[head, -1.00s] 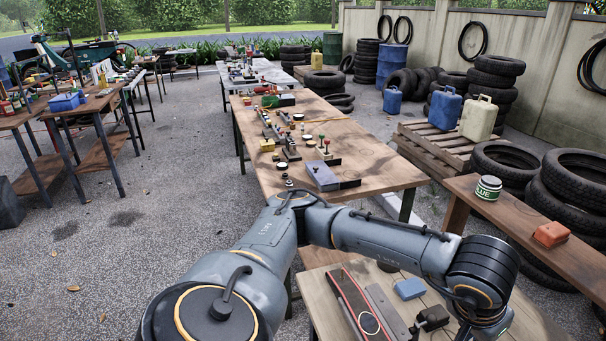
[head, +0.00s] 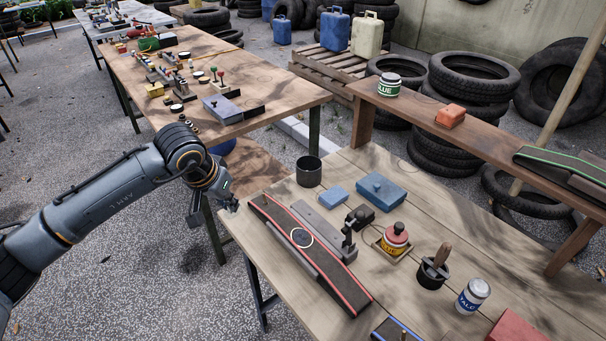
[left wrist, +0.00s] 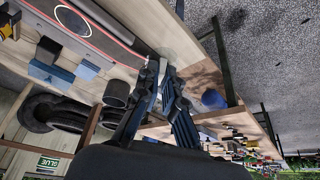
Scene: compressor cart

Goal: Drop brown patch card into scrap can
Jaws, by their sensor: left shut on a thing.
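The scrap can (head: 309,171), a dark open cylinder, stands upright at the back left corner of the wooden workbench (head: 345,170). It also shows in the left wrist view (left wrist: 117,93), left of the fingers. My left gripper (head: 229,205) is at the bench's left edge, left of the can and apart from it. In the left wrist view its fingers (left wrist: 161,68) are nearly together, shut on a thin thing. This is likely the brown patch card, but it is mostly hidden and its colour is unclear. My right gripper is out of view.
A long dark strip with red edging (head: 312,254) lies near the left bench edge. Blue boxes (head: 381,189), a red-topped yellow tin (head: 395,237), a brush pot (head: 433,270) and a white can (head: 473,295) stand farther right. Bare planks lie around the can.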

